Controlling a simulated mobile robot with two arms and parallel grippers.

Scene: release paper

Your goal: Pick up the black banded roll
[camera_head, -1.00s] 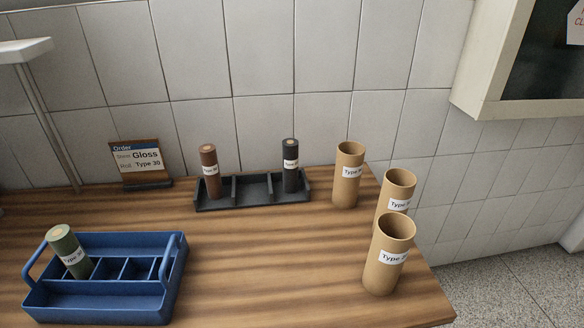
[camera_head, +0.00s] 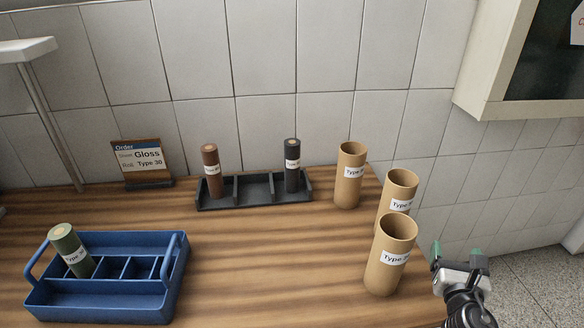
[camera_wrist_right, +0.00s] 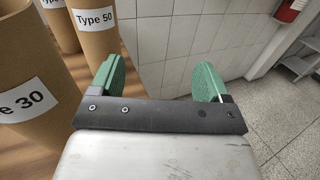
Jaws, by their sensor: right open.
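The black banded roll (camera_head: 292,166) stands upright in the right compartment of a dark rack (camera_head: 254,190) at the back of the table, with a white label band around it. My right gripper (camera_head: 460,256) is at the lower right in the head view, beyond the table's right edge, open and empty. Its green fingertips (camera_wrist_right: 160,82) are apart in the right wrist view, with nothing between them. It is well to the right of the black roll, with cardboard tubes between. My left gripper is not in view.
A brown roll (camera_head: 211,170) stands in the rack's left compartment; the middle is empty. Several cardboard tubes (camera_head: 391,255) stand along the table's right side. A blue caddy (camera_head: 100,308) holds a green roll (camera_head: 72,250). The centre table is clear.

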